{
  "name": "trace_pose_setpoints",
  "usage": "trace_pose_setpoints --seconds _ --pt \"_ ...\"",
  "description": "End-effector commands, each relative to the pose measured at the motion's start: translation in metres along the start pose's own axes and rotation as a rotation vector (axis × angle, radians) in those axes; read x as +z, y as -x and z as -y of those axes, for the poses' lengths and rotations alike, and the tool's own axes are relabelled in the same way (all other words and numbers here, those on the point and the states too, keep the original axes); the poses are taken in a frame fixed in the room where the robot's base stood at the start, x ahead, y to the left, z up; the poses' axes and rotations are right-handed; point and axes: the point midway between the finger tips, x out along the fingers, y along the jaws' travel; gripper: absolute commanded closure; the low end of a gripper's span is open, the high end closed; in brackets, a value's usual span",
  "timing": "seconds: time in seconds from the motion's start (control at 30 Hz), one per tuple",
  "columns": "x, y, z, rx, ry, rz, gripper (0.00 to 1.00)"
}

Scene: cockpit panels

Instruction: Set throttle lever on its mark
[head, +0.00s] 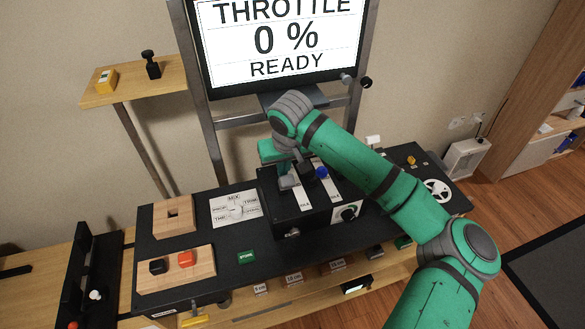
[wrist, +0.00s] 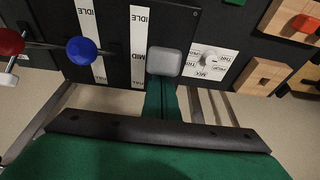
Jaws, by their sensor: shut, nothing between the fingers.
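The throttle box (head: 310,216) is a black box on the bench with white strips on top. In the wrist view, a strip (wrist: 138,20) reads IDLE and MID, and another strip (wrist: 88,18) reads IDLE. A blue round knob (head: 322,172) stands over the box; it also shows in the wrist view (wrist: 81,50), in front of the left strip. Which knob is the throttle lever's is not clear.
The screen (head: 285,40) reads THROTTLE 0 % READY. A red knob (wrist: 10,42) stands left of the blue one in the wrist view. A MIX card (head: 236,208), wooden blocks (head: 173,214) and a green label (head: 247,257) lie left of the box. My arm covers the box's right rear.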

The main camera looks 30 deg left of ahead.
Motion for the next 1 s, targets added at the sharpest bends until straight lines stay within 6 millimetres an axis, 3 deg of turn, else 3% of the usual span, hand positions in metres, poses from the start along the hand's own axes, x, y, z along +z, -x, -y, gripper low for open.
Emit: trace_pose_setpoints --seconds 0.4,0.67,1.0 --pt "-0.002 0.000 0.001 0.000 0.001 0.003 1.00" --pt "-0.033 0.009 0.005 -0.001 -0.001 0.000 1.00" --pt "-0.036 0.078 0.001 0.002 -0.005 -0.002 1.00"
